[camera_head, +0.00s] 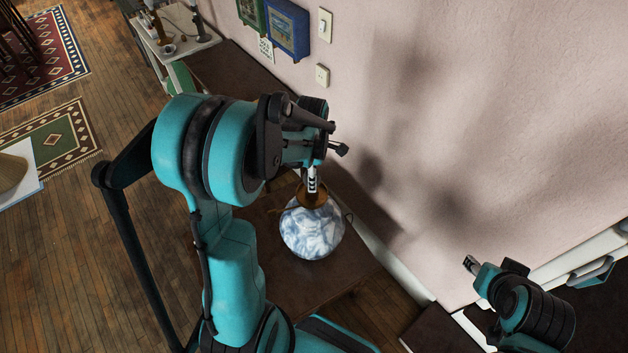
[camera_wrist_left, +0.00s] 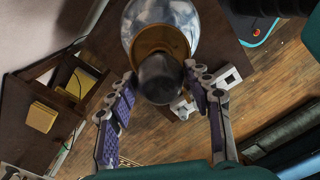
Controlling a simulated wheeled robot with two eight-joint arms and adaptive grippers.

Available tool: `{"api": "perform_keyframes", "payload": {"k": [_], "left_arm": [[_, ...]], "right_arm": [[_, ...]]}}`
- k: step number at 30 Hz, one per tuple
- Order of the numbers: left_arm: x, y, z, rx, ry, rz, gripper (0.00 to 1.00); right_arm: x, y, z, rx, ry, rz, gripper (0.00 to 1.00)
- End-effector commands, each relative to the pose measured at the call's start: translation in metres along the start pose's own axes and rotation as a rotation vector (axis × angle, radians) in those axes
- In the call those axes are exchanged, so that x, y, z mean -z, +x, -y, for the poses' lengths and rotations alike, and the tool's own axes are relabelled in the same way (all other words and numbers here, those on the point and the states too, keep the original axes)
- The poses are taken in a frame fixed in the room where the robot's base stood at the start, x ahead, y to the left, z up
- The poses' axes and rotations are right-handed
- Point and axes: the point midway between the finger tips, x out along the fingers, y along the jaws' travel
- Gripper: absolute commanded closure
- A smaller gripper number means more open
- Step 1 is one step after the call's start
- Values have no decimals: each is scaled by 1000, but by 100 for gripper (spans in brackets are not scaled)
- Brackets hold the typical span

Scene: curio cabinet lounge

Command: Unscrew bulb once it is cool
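A round blue-and-white lamp base (camera_head: 312,232) stands on a dark wooden table, with a brown-gold collar (camera_head: 313,196) on top. In the left wrist view the lamp base (camera_wrist_left: 150,12) lies beyond the collar (camera_wrist_left: 152,38), and a dark rounded bulb (camera_wrist_left: 161,78) points at the camera. My left gripper (camera_head: 312,180) is directly above the lamp. In the wrist view its fingers (camera_wrist_left: 160,76) are spread on both sides of the bulb, close to it; I see no clear grip. My right gripper (camera_head: 471,265) is apart at lower right, its finger gap hidden.
The table (camera_head: 290,290) is clear in front of the lamp. The pink wall (camera_head: 450,120) rises close behind it. A white shelf (camera_head: 172,40) with small items stands at the back left. A white drawer unit (camera_head: 590,265) is at the right.

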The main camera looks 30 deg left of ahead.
Motion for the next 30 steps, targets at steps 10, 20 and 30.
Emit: {"api": "perform_keyframes", "payload": {"k": [10,20,30], "left_arm": [[0,1,0,0,-166,0,96],[0,1,0,0,-692,0,96],[0,0,0,0,-783,0,96]], "right_arm": [[-3,4,0,0,0,0,60],[-8,11,0,0,0,0,60],[-8,12,0,0,0,0,60]]}}
